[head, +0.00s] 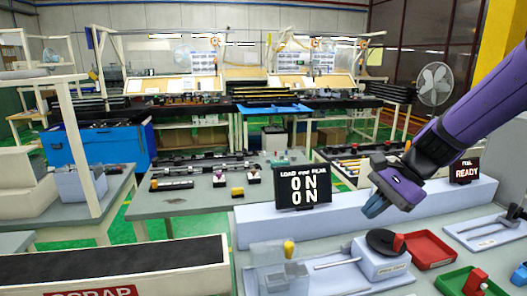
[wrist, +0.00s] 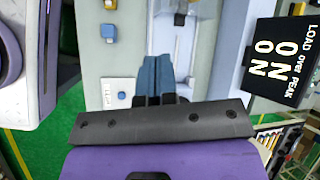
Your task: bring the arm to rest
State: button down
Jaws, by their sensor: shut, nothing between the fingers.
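My gripper (head: 374,207) is at the end of my purple arm, which reaches in from the right in the head view. It hangs in the air in front of the long pale blue ledge, to the right of the black display. Its blue fingers are together with nothing between them. In the wrist view the shut fingers (wrist: 157,78) point up the picture, over a pale bench surface.
A second display (head: 465,171) reads "READY". A grey fixture (head: 381,258), red tray (head: 432,250) and green tray (head: 455,283) stand below the gripper. A scrap bin (head: 120,262) is at the lower left.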

jog(key=s+d+r+n+t+h, duration=0.2)
jog(key=s+r+n, duration=0.3)
jog(key=s, duration=0.3)
jog(key=s+d+r+n+t+h, duration=0.2)
jog(key=s+d+r+n+h, duration=0.3)
jog(key=s+n, duration=0.2)
jog(key=shift+s+d+r+t, duration=0.2)
jog(key=shift+s+r+t, duration=0.2)
jog(key=shift+s, duration=0.65)
